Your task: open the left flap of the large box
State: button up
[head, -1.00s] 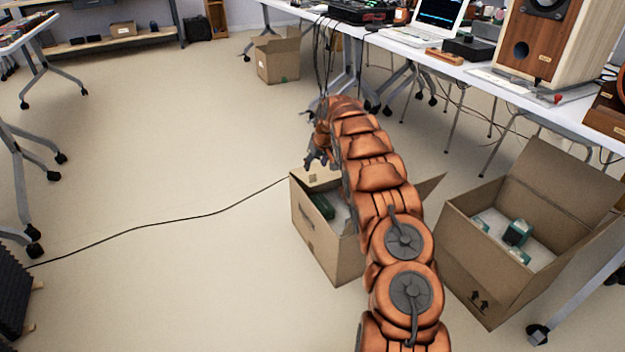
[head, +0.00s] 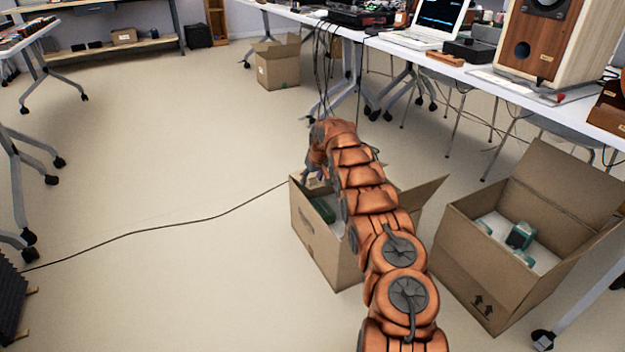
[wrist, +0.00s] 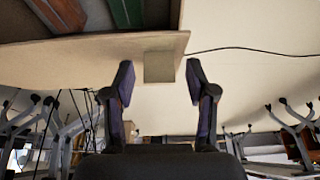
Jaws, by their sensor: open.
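An open cardboard box (head: 318,245) stands on the floor beneath my arm, with a green item (head: 322,208) inside. Its right flap (head: 425,198) sticks out to the right; my arm hides much of the box. My gripper (head: 316,178) is at the box's far left rim, partly hidden by my arm. In the wrist view my gripper (wrist: 158,85) is open, its two fingers apart. A cardboard flap (wrist: 90,55) with a small tan square patch (wrist: 159,67) lies just beyond the fingertips, the patch between them. I cannot tell whether the fingers touch it.
A second open box (head: 485,265) with green-and-white contents stands to the right. A smaller box (head: 278,68) is at the back by the long white table (head: 480,72).

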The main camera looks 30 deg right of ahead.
grip_shut()
dwell(0.5)
